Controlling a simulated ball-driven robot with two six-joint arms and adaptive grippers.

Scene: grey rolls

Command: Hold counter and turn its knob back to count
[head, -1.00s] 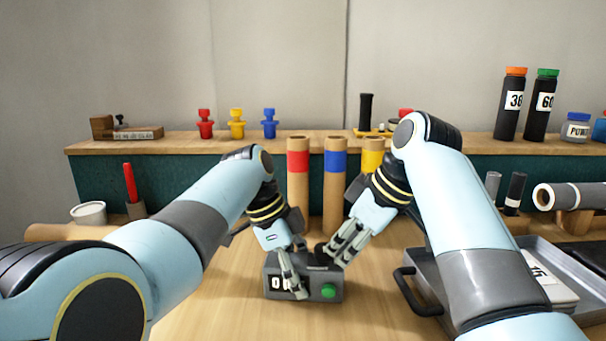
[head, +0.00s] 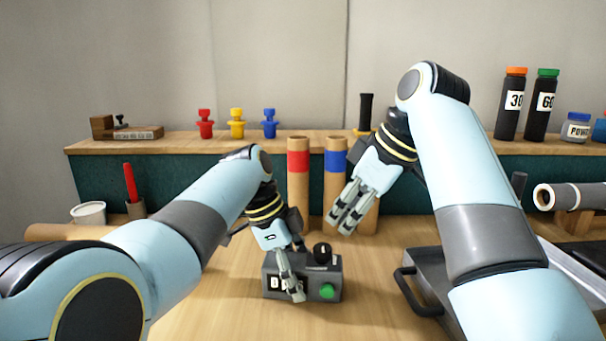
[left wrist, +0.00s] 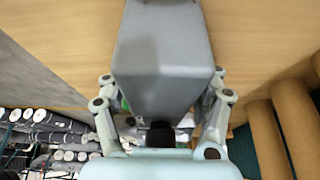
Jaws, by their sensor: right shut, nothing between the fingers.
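The counter (head: 311,291) is a small dark grey box on the wooden table, with a white display (head: 275,283), a green button (head: 327,290) and a black knob (head: 322,252) with a white mark on top. My left gripper (head: 296,292) is shut on the counter, its fingers crossing the front and hiding part of the display. In the left wrist view the grey counter body (left wrist: 165,60) sits between the two fingers. My right gripper (head: 340,222) is shut and empty, above and behind the knob, apart from it.
Cardboard tubes with red (head: 298,180) and blue (head: 335,180) bands stand behind the counter. A grey tray (head: 430,290) with a black handle lies to the right, under my right arm. A shelf (head: 190,144) runs along the back. The table in front of the counter is clear.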

